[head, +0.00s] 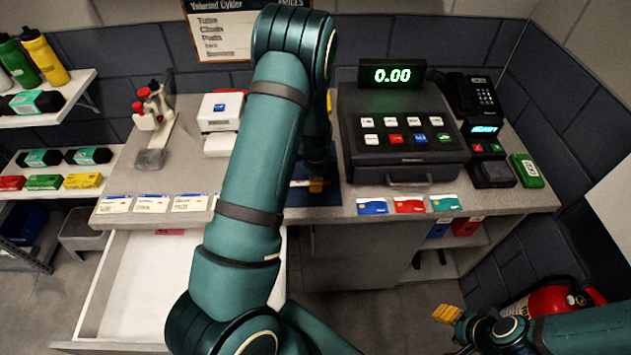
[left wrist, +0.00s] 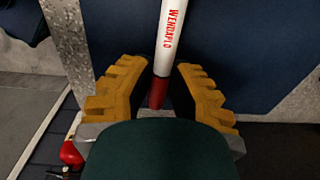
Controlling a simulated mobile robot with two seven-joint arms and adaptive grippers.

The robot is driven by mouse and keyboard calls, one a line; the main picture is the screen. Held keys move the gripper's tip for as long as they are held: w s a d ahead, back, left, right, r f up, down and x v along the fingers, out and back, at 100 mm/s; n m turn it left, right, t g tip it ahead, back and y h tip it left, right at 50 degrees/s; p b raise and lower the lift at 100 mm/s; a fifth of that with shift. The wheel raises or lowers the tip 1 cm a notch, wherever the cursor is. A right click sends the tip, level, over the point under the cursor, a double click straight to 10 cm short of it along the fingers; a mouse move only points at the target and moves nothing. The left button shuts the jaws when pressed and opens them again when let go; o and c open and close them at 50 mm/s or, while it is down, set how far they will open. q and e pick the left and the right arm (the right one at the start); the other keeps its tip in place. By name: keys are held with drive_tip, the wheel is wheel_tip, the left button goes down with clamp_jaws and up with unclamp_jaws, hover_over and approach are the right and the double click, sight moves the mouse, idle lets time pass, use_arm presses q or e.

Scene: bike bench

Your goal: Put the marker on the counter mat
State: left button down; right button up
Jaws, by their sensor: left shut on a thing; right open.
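The marker (left wrist: 168,38) is white with red lettering and a dark red end. In the left wrist view it stands between the yellow fingers of my left gripper (left wrist: 158,75), which is shut on it. The dark blue counter mat (left wrist: 245,60) fills much of the view behind it. In the head view the mat (head: 325,197) shows partly on the counter, mostly behind my left arm. I cannot tell whether the marker touches the mat. My right gripper (head: 447,314) is open at the lower right, away from the counter.
A cash register (head: 403,140) and a card terminal (head: 490,150) stand right of the mat. Cards (head: 409,205) line the counter's front edge. A drawer (head: 140,290) is open at lower left.

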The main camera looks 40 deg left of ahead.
use_arm(q)
drive_tip(key=shift+f, duration=0.25)
drive_tip(key=shift+f, duration=0.2)
drive_tip(key=c, duration=1)
unclamp_jaws()
drive_tip(key=shift+o, duration=0.2)
drive_tip(key=shift+r, duration=0.15)
